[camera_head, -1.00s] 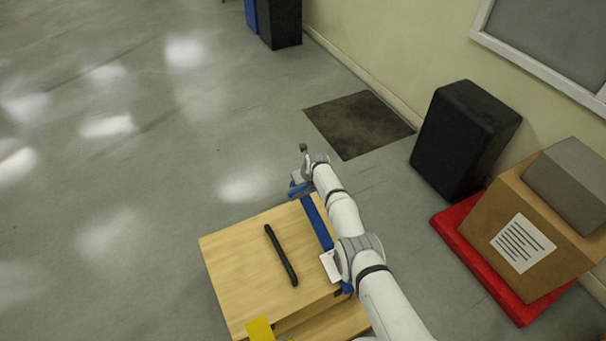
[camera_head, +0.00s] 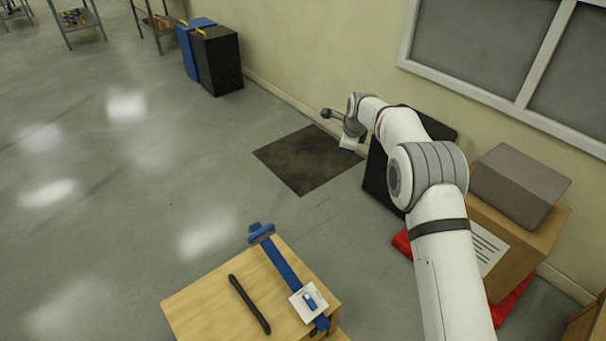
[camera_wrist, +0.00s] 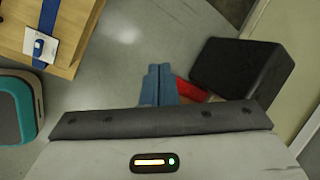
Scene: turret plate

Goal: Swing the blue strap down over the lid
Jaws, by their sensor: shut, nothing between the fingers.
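The blue strap (camera_head: 283,265) lies along the right side of the wooden box's lid (camera_head: 205,300) in the head view. A blue bar (camera_head: 262,234) is at its far end, by the lid's far edge. A white card with a blue buckle-like mark (camera_head: 301,306) is at its near part. The strap also shows at the top left of the wrist view (camera_wrist: 47,17). My gripper (camera_wrist: 159,70) is shut and empty, its blue fingers together. In the head view it is raised well beyond the box, up and to the right, apart from the strap; its fingertips are hard to see there.
A black bar handle (camera_head: 249,304) lies on the lid. A black case (camera_wrist: 243,68) stands near the wall, partly behind my arm in the head view. Cardboard and grey boxes (camera_head: 520,185) stand on a red base at the right. Open floor lies left of the box.

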